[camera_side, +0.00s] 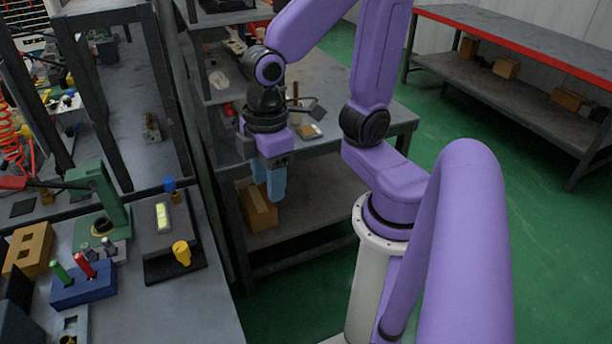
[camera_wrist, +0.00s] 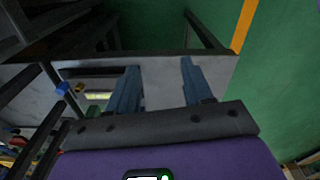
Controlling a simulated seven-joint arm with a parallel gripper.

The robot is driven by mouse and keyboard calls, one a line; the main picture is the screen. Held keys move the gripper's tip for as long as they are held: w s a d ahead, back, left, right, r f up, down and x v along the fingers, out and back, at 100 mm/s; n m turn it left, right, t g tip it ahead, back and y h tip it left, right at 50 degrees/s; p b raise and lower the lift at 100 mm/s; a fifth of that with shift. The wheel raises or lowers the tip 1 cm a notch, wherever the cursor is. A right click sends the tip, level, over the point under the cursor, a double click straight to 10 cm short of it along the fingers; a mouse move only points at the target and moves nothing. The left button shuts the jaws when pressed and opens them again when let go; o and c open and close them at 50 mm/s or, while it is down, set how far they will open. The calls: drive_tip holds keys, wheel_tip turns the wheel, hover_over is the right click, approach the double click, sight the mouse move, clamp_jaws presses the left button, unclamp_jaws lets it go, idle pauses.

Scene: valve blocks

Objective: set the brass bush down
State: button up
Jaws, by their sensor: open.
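A yellow, stepped round piece, which looks like the brass bush (camera_side: 181,252), sits on a flat black pad (camera_side: 158,272) near the right edge of the left bench. My gripper (camera_side: 269,192) hangs fingers down in the side view, right of that bench and well apart from the piece. Its two blue fingers are spread with nothing between them. In the wrist view my gripper (camera_wrist: 157,76) also shows its fingers apart and empty. I cannot surely tell the bush in the wrist view.
On the left bench (camera_side: 205,315) stand a grey block (camera_side: 162,226) with a pale yellow strip, a green stand (camera_side: 99,195), a blue block (camera_side: 83,286) with red and green pegs, and an ochre block (camera_side: 28,248). A grey table (camera_side: 345,105) stands behind my gripper.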

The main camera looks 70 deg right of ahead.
drive_tip(key=s+d+n, duration=0.1)
drive_tip(key=s+d, duration=0.1)
drive_tip(key=s, duration=0.4)
drive_tip(key=shift+d+n, duration=0.25)
drive_tip(key=shift+n, duration=0.15)
